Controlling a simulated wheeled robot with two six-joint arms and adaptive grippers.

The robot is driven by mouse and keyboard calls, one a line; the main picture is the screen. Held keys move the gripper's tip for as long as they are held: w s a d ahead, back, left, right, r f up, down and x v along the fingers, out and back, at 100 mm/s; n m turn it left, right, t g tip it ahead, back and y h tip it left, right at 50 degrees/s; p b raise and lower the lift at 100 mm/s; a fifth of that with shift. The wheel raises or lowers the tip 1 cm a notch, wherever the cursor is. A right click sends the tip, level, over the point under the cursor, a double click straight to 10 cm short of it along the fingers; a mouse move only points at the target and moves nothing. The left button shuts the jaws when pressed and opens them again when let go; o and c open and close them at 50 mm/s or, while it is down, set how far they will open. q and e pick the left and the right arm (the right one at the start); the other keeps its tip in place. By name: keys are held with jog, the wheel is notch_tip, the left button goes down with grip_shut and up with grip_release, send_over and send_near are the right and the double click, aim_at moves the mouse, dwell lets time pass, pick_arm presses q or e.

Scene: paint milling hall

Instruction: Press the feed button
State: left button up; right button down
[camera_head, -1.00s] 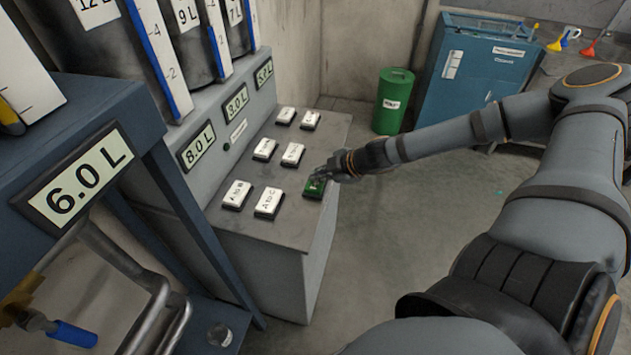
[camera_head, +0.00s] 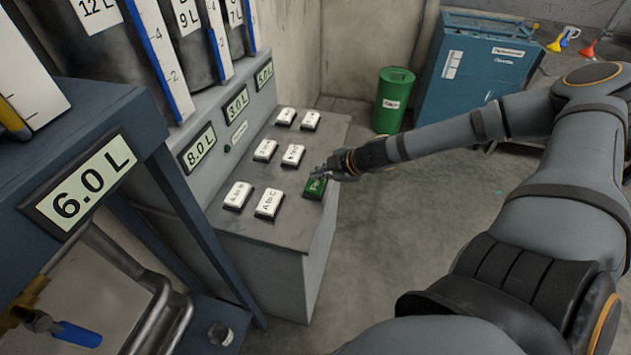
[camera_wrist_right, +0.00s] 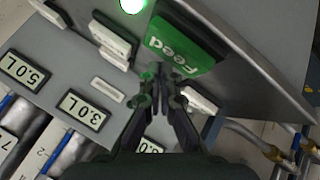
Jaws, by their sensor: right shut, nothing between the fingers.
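The feed button (camera_head: 315,188) is a green block at the front right corner of the grey console top. In the right wrist view the green feed button (camera_wrist_right: 183,46) shows its word "Feed" upside down, just beyond my fingertips. My right gripper (camera_head: 318,171) is shut and empty, at the far edge of the button and slightly above it. Its fingers also show in the right wrist view (camera_wrist_right: 158,82). I cannot tell whether the tips touch the button. My left gripper is not in view.
Several white buttons (camera_head: 269,203) stand close by on the console top (camera_head: 262,228). Level displays (camera_head: 198,147) line the panel behind. A lit green lamp (camera_wrist_right: 132,5) shows in the wrist view.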

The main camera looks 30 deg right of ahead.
aim_at(319, 183)
notch_tip(319, 183, up, 6)
jog(key=p, duration=0.6)
jog(key=shift+r, duration=0.15)
